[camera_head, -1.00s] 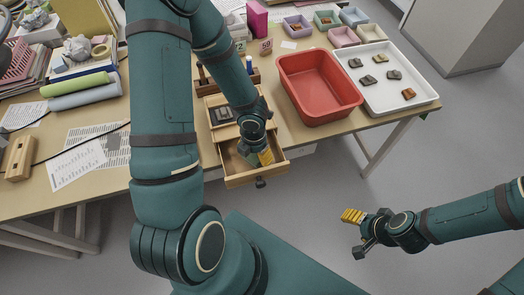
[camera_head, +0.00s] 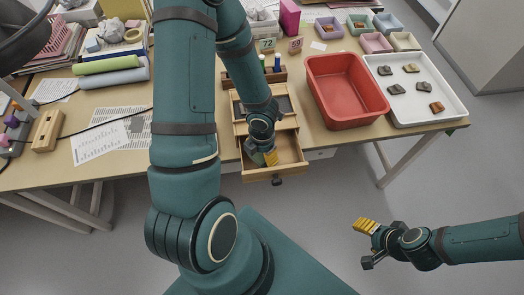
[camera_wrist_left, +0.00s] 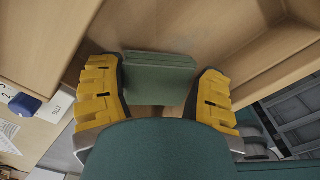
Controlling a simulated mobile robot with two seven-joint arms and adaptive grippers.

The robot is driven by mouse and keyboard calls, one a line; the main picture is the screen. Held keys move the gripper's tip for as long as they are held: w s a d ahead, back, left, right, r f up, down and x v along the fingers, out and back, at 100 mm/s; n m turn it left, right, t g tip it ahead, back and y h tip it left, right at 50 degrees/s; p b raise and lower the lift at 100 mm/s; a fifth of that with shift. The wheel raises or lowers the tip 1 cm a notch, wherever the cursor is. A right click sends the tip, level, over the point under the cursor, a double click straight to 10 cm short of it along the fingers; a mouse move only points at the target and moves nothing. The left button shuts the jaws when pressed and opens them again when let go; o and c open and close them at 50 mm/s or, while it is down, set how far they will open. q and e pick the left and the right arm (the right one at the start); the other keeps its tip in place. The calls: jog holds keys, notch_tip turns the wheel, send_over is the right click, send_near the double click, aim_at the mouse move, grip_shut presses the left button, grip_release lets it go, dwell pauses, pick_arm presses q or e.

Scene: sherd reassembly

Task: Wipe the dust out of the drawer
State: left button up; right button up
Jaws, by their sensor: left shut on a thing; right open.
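The open wooden drawer (camera_head: 292,150) sticks out from a small wooden cabinet at the table's front edge. My left gripper (camera_head: 268,158) reaches down into it from above. In the left wrist view, its yellow fingers stand either side of a dark green block (camera_wrist_left: 160,72), perhaps a sponge, and are shut on it. The block is over the pale drawer floor (camera_wrist_left: 215,28); I cannot tell whether it touches. I make out no dust. My right gripper (camera_head: 368,244) is open and empty, over the floor in front of the table.
A red tub (camera_head: 345,92) and a white tray (camera_head: 440,112) with several sherds stand right of the cabinet. Small pastel bins (camera_head: 376,42) are behind. Printed sheets (camera_head: 100,142) and a wooden block (camera_head: 47,131) lie to the left.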

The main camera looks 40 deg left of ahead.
pick_arm(q)
jog(key=shift+w+d, duration=0.4)
jog(key=shift+d, duration=0.15)
jog(key=shift+w+d+p, duration=0.55)
jog(key=shift+w+d, duration=0.2)
jog(key=shift+w, duration=0.15)
jog(key=c, duration=0.3)
jog(key=shift+w+d+r+p, duration=0.1)
jog(key=shift+w+d+p, duration=0.6)
jog(key=shift+w+d, duration=0.4)
jog(key=shift+w, duration=0.25)
